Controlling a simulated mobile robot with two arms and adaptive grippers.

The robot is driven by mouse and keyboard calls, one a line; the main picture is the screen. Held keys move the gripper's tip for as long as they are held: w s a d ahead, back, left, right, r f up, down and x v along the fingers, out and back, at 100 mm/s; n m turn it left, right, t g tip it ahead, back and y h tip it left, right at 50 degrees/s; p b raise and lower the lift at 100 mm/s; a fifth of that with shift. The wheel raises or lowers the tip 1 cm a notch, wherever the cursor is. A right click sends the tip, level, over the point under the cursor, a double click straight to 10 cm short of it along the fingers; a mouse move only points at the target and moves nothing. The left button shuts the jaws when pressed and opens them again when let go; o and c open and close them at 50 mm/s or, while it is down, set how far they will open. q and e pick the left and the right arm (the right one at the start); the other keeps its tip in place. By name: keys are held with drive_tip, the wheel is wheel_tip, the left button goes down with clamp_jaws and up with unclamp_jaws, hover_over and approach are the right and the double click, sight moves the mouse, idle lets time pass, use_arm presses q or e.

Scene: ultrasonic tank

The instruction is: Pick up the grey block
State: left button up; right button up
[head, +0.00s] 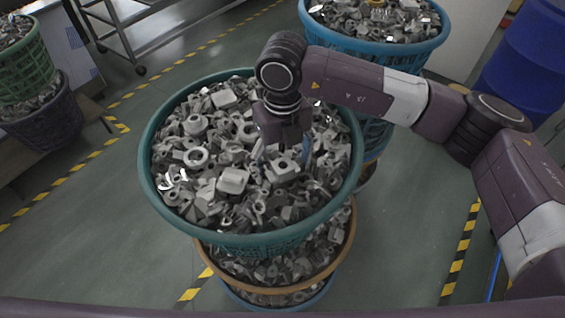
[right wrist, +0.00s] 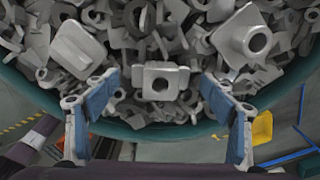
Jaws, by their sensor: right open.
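In the head view my right gripper (head: 285,156) points down into the basket over the block. My left gripper is not in view.
The green basket (head: 262,243) is full of mixed grey parts, some close around the block. It stands above an orange-rimmed basket (head: 347,238). A blue basket (head: 410,48) of parts and a blue drum (head: 525,65) stand behind. More baskets are at the left.

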drive_tip(key=shift+f, duration=0.15)
drive_tip(key=c, duration=1.3)
drive_tip(key=shift+c, duration=0.2)
drive_tip(key=shift+r, duration=0.2)
